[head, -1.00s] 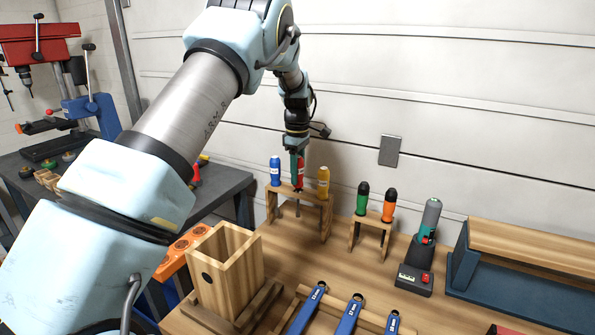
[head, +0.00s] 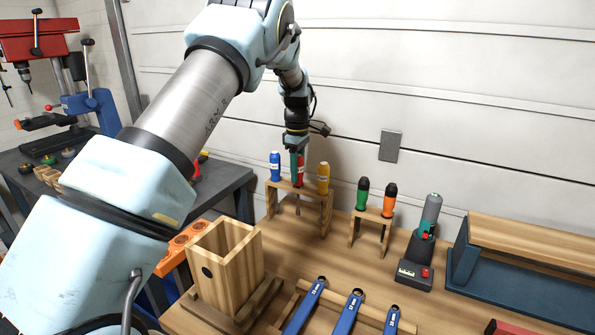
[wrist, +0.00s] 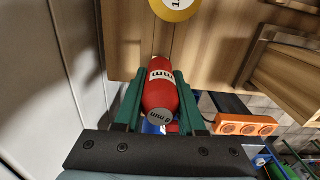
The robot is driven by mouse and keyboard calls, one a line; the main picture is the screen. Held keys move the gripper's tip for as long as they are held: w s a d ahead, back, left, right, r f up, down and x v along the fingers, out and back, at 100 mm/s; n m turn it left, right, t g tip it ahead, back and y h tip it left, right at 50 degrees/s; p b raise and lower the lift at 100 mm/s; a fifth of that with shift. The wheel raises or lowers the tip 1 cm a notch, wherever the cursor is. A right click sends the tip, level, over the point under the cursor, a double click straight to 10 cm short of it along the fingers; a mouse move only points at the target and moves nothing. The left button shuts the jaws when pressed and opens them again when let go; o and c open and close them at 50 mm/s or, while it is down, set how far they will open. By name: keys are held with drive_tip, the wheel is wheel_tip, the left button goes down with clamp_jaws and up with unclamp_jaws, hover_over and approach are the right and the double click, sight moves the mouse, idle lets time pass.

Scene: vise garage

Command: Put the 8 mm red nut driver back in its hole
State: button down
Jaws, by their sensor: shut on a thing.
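The red nut driver (head: 299,170) is upright in the middle of the wooden rack (head: 318,200), between a blue driver (head: 275,167) and a yellow driver (head: 323,178). Its handle is at the rack's top board, and a thin shaft shows below the board. Whether the handle rests fully on the board is hard to tell. My gripper (head: 297,156) comes down from above and is shut on the red handle. In the wrist view, the red handle (wrist: 160,96), marked "mm", sits between the green fingers.
A smaller wooden rack with a green driver (head: 362,193) and an orange driver (head: 389,201) stands to the right, beside a grey-green tool (head: 430,215) on a dark base. A wooden box (head: 228,265) and blue wrenches (head: 350,312) are in front. The white wall is close behind.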

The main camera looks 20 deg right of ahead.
drive_tip(key=shift+f, duration=0.25)
idle(0.3)
drive_tip(key=shift+c, duration=0.5)
unclamp_jaws()
drive_tip(key=shift+r, duration=0.15)
drive_tip(key=shift+r+p, duration=2.4)
drive_tip(key=shift+r, duration=1)
